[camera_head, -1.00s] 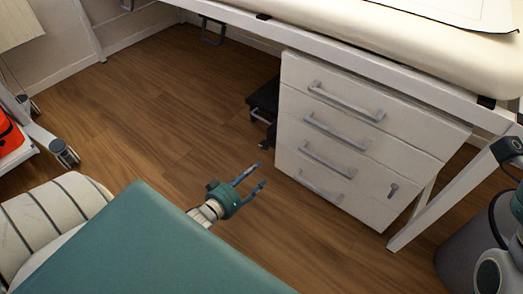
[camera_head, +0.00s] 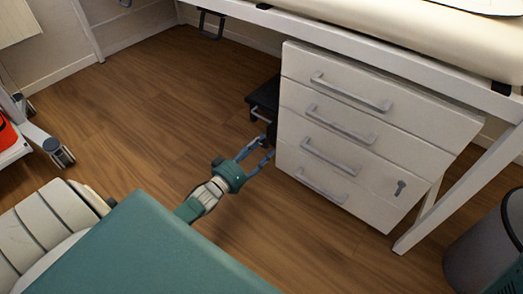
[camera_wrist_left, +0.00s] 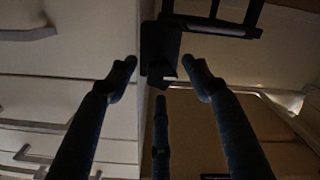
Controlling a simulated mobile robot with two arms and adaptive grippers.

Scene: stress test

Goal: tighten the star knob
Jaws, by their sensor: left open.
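My left gripper (camera_head: 265,150) is open, low over the floor at the left side of the white drawer unit. In the left wrist view its fingertips (camera_wrist_left: 163,68) stand apart, with a dark part of the black fixture (camera_wrist_left: 160,45) between and beyond them. In the head view this black fixture (camera_head: 264,97) stands beside the drawer unit, and its lower end is close to the fingertips. I cannot make out a star shape on it; the wrist view is too dark. I cannot tell whether the fingers touch it. My right gripper is not in view.
The white drawer unit (camera_head: 365,130) stands just right of the gripper, its handles sticking out. A white table frame (camera_head: 450,205) passes above and right. A grey bin (camera_head: 480,245) stands at right. Wooden floor (camera_head: 150,120) is free to the left.

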